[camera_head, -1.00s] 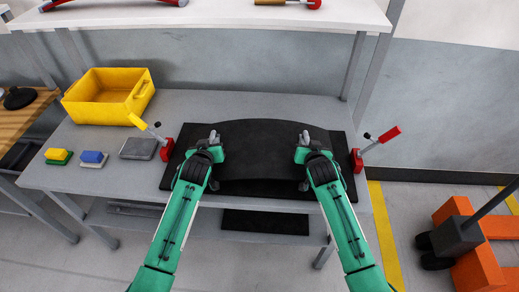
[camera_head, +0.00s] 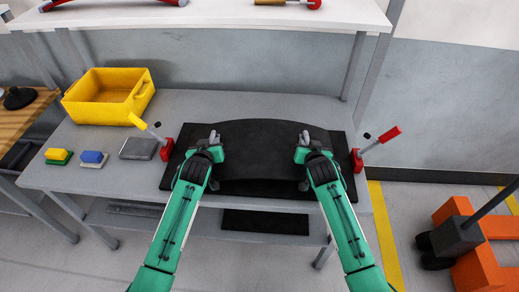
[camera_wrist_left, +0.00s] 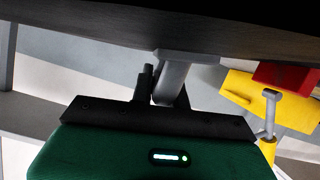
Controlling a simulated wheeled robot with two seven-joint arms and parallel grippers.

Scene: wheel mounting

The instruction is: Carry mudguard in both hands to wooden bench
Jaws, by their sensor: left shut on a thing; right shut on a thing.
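The mudguard (camera_head: 260,150) is a dark, gently curved panel over the black mat (camera_head: 175,178) on the grey table; I cannot tell whether it touches the mat. My left gripper (camera_head: 213,140) is shut on its left edge and my right gripper (camera_head: 304,140) is shut on its right edge. In the left wrist view the mudguard (camera_wrist_left: 200,25) is a dark band across the top, with the left gripper's fingers (camera_wrist_left: 165,82) at its lower edge. The wooden bench (camera_head: 35,112) shows only in part at the far left, with a dark round object on it.
Red toggle clamps stand at the mat's left (camera_head: 166,148) and right (camera_head: 357,160). A yellow bin (camera_head: 105,100), small coloured blocks (camera_head: 92,157) and a grey block (camera_head: 138,148) are left on the table. A shelf (camera_head: 200,15) hangs above. An orange truck (camera_head: 475,265) stands on the right floor.

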